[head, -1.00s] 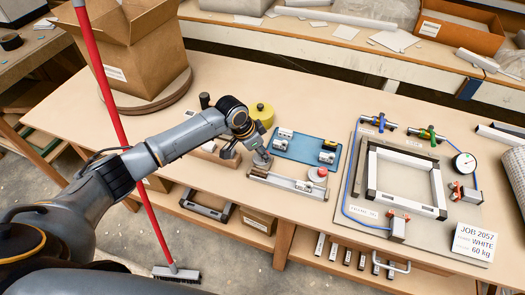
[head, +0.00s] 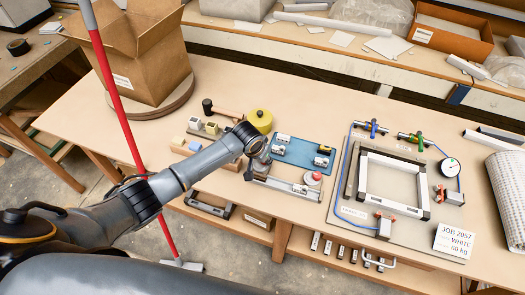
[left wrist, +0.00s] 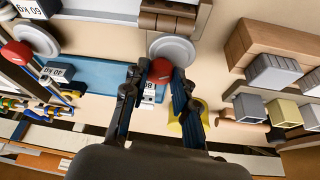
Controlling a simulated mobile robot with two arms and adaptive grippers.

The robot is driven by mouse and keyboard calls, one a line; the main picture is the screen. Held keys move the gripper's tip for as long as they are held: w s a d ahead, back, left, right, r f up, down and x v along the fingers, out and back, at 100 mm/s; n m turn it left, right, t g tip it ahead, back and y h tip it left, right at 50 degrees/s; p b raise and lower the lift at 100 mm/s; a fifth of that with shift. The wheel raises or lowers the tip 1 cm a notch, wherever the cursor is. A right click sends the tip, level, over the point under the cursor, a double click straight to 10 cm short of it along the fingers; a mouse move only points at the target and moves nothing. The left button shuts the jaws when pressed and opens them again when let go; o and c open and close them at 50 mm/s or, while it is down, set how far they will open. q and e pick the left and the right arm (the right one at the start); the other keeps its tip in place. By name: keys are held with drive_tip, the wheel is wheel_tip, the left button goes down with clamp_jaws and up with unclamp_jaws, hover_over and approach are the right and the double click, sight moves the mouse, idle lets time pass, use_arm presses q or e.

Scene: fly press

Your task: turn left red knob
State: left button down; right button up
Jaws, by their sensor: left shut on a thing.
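The left red knob (left wrist: 160,70) sits on a pale round disc (left wrist: 172,48) at one end of a metal rail. In the left wrist view it lies between the fingertips of my left gripper (left wrist: 158,73), which is shut on it. In the head view my left gripper (head: 258,166) reaches down at the left end of the rail (head: 284,185) and hides this knob. A second red knob (head: 313,177) stands free at the rail's right end; it also shows in the left wrist view (left wrist: 17,53). My right gripper is not in view.
A blue mat (head: 302,154) with small labelled blocks lies just behind the rail. A yellow round thing (head: 260,120) and a mallet (head: 222,110) lie behind my wrist. A frame fixture (head: 392,188) with hoses and a gauge is at right.

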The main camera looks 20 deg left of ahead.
use_arm(q)
drive_tip(key=n+p, duration=0.1)
drive_tip(key=n+y+p, duration=0.1)
drive_tip(key=n, duration=0.1)
drive_tip(key=shift+s+d+r, duration=0.1)
drive_tip(key=shift+d+r, duration=0.05)
drive_tip(key=shift+d, duration=0.1)
drive_tip(key=n+y, duration=0.1)
drive_tip(key=n, duration=0.1)
drive_tip(key=shift+d+n+p, duration=0.1)
drive_tip(key=shift+n+p, duration=0.2)
drive_tip(key=shift+p, duration=0.1)
drive_tip(key=n, duration=0.1)
drive_tip(key=n+y, duration=0.1)
drive_tip(key=shift+d+f+n, duration=0.1)
drive_tip(key=shift+f+n, duration=0.1)
drive_tip(key=shift+n, duration=0.1)
drive_tip(key=shift+w+n+g+y+b, duration=0.2)
drive_tip(key=shift+n+g+y+b, duration=0.25)
drive_tip(key=shift+n, duration=0.95)
drive_tip(key=c, duration=1.1)
unclamp_jaws()
drive_tip(key=shift+o, duration=0.2)
